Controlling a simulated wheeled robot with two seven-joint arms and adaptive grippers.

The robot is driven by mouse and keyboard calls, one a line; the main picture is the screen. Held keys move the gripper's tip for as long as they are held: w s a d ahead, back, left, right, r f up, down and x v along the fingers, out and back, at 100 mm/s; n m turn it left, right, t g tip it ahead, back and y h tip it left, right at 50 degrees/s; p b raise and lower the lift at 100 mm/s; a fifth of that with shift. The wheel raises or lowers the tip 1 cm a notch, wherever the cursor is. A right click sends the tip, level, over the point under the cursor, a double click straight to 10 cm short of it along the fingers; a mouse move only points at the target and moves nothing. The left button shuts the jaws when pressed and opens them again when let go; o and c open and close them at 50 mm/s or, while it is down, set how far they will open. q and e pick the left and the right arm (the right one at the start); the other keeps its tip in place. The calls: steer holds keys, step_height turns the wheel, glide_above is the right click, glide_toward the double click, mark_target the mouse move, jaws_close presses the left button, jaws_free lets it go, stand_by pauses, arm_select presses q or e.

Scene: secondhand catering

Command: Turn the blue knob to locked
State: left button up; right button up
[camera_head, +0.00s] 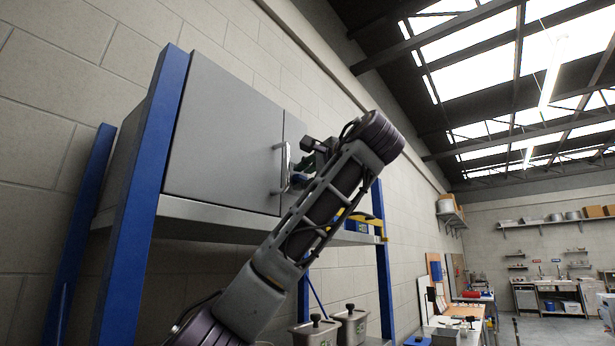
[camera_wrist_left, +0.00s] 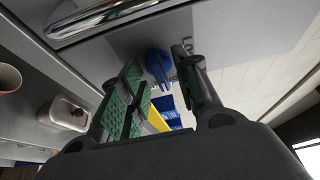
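The blue knob (camera_wrist_left: 157,66) shows in the left wrist view, on the grey cabinet front. The head view does not show it clearly; my left arm and gripper cover that area. My left gripper (camera_head: 311,156) is at the right-hand door of the grey cabinet (camera_head: 225,135), just right of the metal handle. In the left wrist view its two green-padded fingers (camera_wrist_left: 160,62) are spread apart, with the knob between their tips. A gap shows beside the knob; I cannot tell whether either finger touches it. My right gripper is in neither view.
The upright metal handle (camera_head: 285,168) stands close to the left of my gripper. Blue rack posts (camera_head: 155,150) flank the cabinet. Lidded metal containers (camera_head: 351,325) and a blue bin (camera_wrist_left: 171,112) are below. Open room lies to the right.

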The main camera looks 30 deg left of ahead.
arm_select(q)
jaws_close()
steer(key=shift+f, duration=0.1)
